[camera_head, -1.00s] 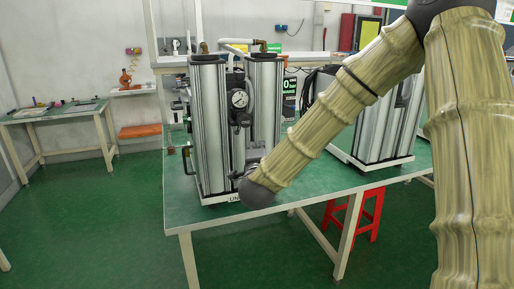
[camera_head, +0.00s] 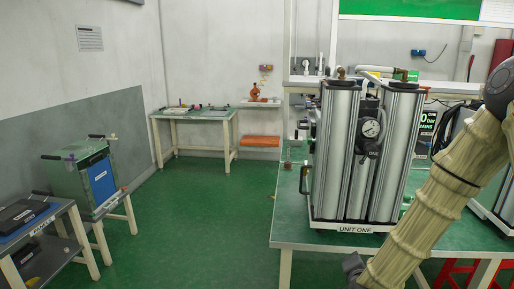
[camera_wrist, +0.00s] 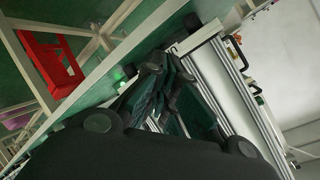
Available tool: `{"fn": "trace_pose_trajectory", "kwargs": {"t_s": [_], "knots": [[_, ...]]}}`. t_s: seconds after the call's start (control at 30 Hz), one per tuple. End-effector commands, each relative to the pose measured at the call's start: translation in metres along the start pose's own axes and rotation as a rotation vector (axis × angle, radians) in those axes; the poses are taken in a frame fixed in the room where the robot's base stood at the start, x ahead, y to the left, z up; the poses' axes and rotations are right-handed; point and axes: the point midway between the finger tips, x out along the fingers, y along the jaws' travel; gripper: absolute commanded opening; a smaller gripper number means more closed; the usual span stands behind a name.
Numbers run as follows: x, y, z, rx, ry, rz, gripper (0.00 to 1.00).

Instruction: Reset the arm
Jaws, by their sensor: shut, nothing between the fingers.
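My arm, in a tan ribbed sleeve, comes in from the right edge of the head view and slants down to the left, in front of the green table (camera_head: 300,236). My gripper (camera_head: 352,266) shows only as a small dark piece low in the head view, near the table's front edge. In the wrist view my gripper (camera_wrist: 158,88) has its dark fingers together, with nothing held between them. The twin metal columns marked UNIT ONE (camera_head: 333,150) stand upright on the table behind my arm, with a round gauge (camera_head: 371,128) between them.
A second column unit stands at the right, partly hidden by my arm. A red stool (camera_wrist: 45,65) is under the table. A side table (camera_head: 197,115) stands at the back wall. A green box unit (camera_head: 83,175) and a low bench are at left. The middle floor is open.

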Motion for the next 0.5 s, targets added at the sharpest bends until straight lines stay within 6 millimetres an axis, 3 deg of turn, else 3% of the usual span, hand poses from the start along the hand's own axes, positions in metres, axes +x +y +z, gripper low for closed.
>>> {"fn": "trace_pose_trajectory", "kwargs": {"t_s": [0.1, 0.27, 0.5], "knots": [[-0.010, 0.053, 0.049, -0.148, -0.125, 0.084, 0.00], [-0.035, 0.122, 0.106, -0.336, -0.300, 0.181, 0.00], [-0.098, 0.224, 0.175, -0.605, -0.587, 0.301, 0.00]]}}
